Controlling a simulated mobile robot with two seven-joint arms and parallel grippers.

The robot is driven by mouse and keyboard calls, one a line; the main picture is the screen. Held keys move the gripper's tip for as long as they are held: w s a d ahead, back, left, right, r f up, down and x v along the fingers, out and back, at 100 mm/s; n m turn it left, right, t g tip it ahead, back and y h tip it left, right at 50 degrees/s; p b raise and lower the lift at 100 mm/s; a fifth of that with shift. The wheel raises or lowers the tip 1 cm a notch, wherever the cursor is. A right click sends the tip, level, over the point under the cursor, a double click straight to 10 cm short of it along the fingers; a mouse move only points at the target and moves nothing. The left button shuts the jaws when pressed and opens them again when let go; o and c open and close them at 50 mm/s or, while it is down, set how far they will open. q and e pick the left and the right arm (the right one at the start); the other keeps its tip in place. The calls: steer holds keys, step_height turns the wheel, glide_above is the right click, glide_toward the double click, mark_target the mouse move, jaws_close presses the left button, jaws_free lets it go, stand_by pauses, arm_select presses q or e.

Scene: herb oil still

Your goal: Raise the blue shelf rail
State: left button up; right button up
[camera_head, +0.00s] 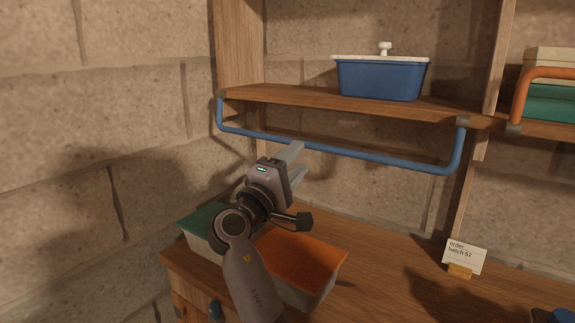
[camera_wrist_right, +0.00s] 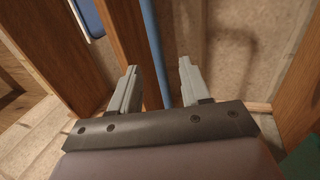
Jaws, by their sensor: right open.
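The blue shelf rail (camera_head: 368,158) is a long bar hanging below the front edge of the wooden shelf (camera_head: 300,98), bent up at both ends into grey mounts. My right gripper (camera_head: 298,160) is open, with its fingers pointing at the rail left of its middle. My left gripper is not in view.
A blue lidded box (camera_head: 380,78) stands on the shelf. Below are an orange-topped box (camera_head: 302,257), a teal-topped box (camera_head: 203,222) and a card reading "order batch 57" (camera_head: 465,256) on the wooden counter (camera_head: 400,275). An orange rail (camera_head: 545,75) is at right. A stone wall stands left.

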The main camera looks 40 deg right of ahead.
steer(key=shift+p+x, duration=0.8)
steer(key=shift+x, duration=1.8)
